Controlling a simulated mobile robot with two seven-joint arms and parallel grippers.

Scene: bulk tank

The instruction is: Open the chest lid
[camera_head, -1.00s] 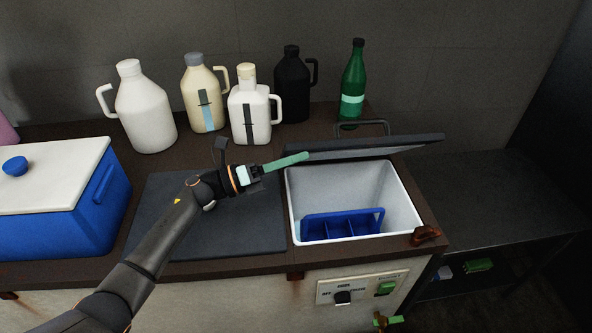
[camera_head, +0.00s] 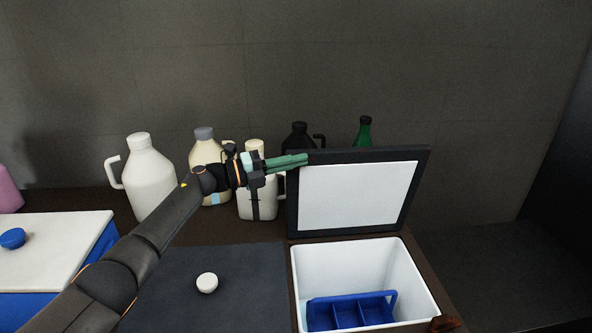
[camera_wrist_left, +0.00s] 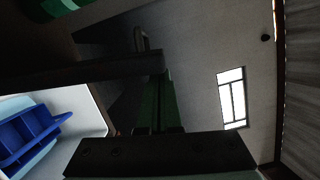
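The chest lid (camera_head: 358,196) is a dark-framed panel with a white inner face. It stands raised, close to upright, at the back edge of the open chest (camera_head: 335,262). My left gripper (camera_head: 305,160) has green fingers that lie close together, shut with nothing seen between them. Their tips are at the lid's upper left corner; whether they touch it I cannot tell. In the left wrist view the fingers (camera_wrist_left: 158,103) reach past the dark lid edge (camera_wrist_left: 90,72). My right gripper is not in view.
A blue divided tray (camera_head: 350,311) sits inside the chest. Several jugs, including a white one (camera_head: 150,180), and a green bottle (camera_head: 364,132) stand behind. A dark closed panel (camera_head: 240,275) with a white knob (camera_head: 207,283) lies left. A blue cooler (camera_head: 60,240) is farther left.

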